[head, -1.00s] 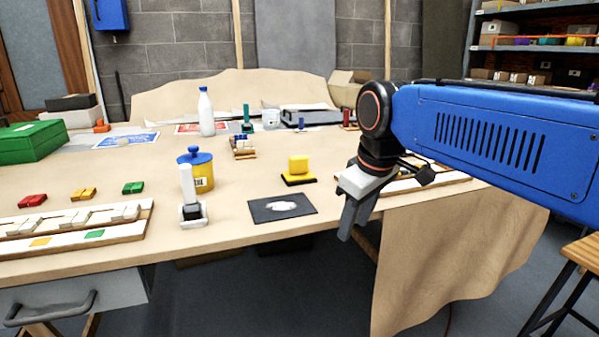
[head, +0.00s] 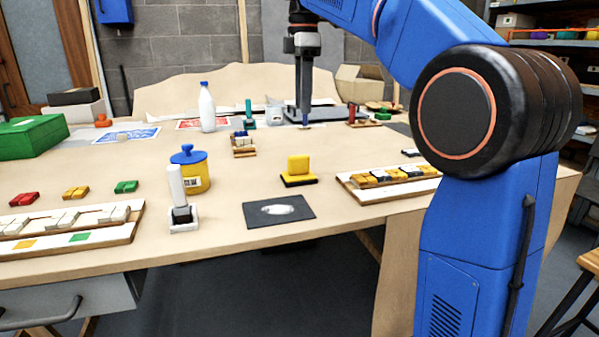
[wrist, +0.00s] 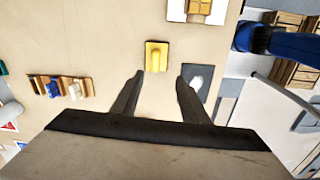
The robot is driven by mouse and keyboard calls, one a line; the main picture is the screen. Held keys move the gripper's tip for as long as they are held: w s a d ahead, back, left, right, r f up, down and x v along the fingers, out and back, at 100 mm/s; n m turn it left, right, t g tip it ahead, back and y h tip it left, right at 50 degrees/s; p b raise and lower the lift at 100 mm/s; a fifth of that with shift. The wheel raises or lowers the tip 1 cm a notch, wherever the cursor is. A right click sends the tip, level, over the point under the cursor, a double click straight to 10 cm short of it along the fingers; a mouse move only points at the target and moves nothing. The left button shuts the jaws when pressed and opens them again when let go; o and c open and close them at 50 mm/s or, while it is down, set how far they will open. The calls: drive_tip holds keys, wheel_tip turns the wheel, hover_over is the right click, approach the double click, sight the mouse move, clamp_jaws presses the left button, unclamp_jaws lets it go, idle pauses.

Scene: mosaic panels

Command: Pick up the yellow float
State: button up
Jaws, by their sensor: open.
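The yellow float (head: 299,170) is a yellow block on a thin dark base, lying on the workbench near its front middle. In the wrist view the float (wrist: 156,54) lies beyond the fingertips, roughly in line with the gap between them. My gripper (head: 305,121) points down over the bench, behind the float in the head view and apart from it. In the wrist view my gripper (wrist: 160,78) shows two spread fingers with nothing between them.
A dark board with a white patch (head: 279,209) lies in front of the float. A mosaic panel (head: 388,182) is to its right. A yellow tub with a blue lid (head: 190,171) and a white-handled tool (head: 179,198) stand left. Bare bench surrounds the float.

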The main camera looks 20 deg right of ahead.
drive_tip(key=w, duration=0.2)
drive_tip(key=n, duration=0.1)
approach(299, 155)
wheel_tip(299, 155, down, 5)
drive_tip(key=shift+w+f, duration=0.1)
drive_tip(key=shift+w, duration=0.1)
drive_tip(key=shift+s+a+f, duration=0.1)
drive_tip(key=shift+f, duration=1.35)
drive_tip(key=shift+s+f, duration=0.1)
drive_tip(key=shift+f, duration=1.35)
clamp_jaws()
